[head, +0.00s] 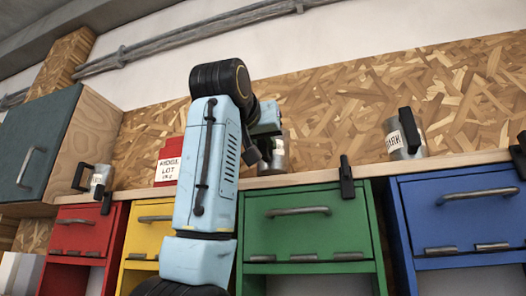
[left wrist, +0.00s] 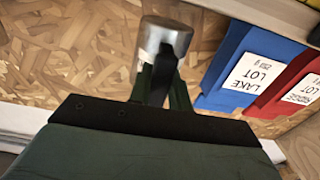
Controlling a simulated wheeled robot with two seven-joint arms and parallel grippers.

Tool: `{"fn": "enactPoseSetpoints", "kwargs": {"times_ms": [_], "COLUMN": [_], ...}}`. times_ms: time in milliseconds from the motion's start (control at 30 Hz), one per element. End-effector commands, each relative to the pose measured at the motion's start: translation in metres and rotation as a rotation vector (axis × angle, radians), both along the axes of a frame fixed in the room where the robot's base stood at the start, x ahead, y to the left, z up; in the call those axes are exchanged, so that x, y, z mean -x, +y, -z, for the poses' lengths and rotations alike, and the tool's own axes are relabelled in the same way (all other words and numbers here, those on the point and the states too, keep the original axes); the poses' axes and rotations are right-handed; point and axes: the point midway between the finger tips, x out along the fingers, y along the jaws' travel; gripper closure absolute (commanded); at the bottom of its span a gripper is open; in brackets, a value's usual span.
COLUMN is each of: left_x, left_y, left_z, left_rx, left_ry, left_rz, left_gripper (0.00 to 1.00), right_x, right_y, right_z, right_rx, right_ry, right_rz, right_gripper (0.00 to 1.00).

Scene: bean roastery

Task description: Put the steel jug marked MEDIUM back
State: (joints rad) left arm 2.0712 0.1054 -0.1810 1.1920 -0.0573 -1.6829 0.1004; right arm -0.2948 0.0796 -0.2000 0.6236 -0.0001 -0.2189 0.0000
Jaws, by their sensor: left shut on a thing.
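A steel jug (head: 279,152) is at the shelf in the middle of the head view, partly hidden by my left arm; no label on it shows. My left gripper (head: 264,150) is shut on its black handle. In the left wrist view, the steel jug (left wrist: 167,36) is beyond my left gripper (left wrist: 160,85), with the black handle between the fingers. I cannot tell whether the jug touches the shelf. Another steel jug (head: 412,143), its label reading "ARK" in part, stands at the right. A smaller jug (head: 101,177) with an unreadable label stands at the left. My right gripper is not in view.
The wooden shelf (head: 320,176) runs above red, yellow, green (head: 306,222) and blue drawer units. A red bag marked RIDGE LOT (head: 168,163) stands left of my arm; a blue LAKE LOT bag (left wrist: 243,60) shows in the wrist view. Black upright pieces (head: 346,178) stick up at the shelf edge.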

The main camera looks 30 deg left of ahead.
Motion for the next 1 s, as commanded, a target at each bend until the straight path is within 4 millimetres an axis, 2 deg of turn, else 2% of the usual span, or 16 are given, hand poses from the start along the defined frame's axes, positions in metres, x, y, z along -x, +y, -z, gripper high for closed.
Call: {"fn": "enactPoseSetpoints", "kwargs": {"times_ms": [200,667,700,800,833,1000], "left_x": [0.0,0.0,0.0,0.0,0.0,0.0], "left_y": [0.0,0.0,0.0,0.0,0.0,0.0], "left_z": [0.02,0.027,0.026,0.025,0.025,0.025], "left_rx": [0.0,0.0,0.0,0.0,0.0,0.0], "left_ry": [-0.001,-0.001,0.001,0.001,0.001,0.0], "left_rz": [0.0,0.0,0.0,0.0,0.0,0.0], "left_gripper": [1.0,1.0,0.76,0.62,0.59,0.59], "right_x": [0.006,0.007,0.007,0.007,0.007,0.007], "right_y": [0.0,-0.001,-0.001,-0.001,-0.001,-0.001], "right_z": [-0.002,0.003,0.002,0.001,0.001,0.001], "right_rx": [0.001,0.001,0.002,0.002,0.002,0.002], "right_ry": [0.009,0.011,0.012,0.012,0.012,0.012], "right_rz": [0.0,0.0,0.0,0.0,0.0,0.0], "right_gripper": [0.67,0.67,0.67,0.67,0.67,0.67]}}
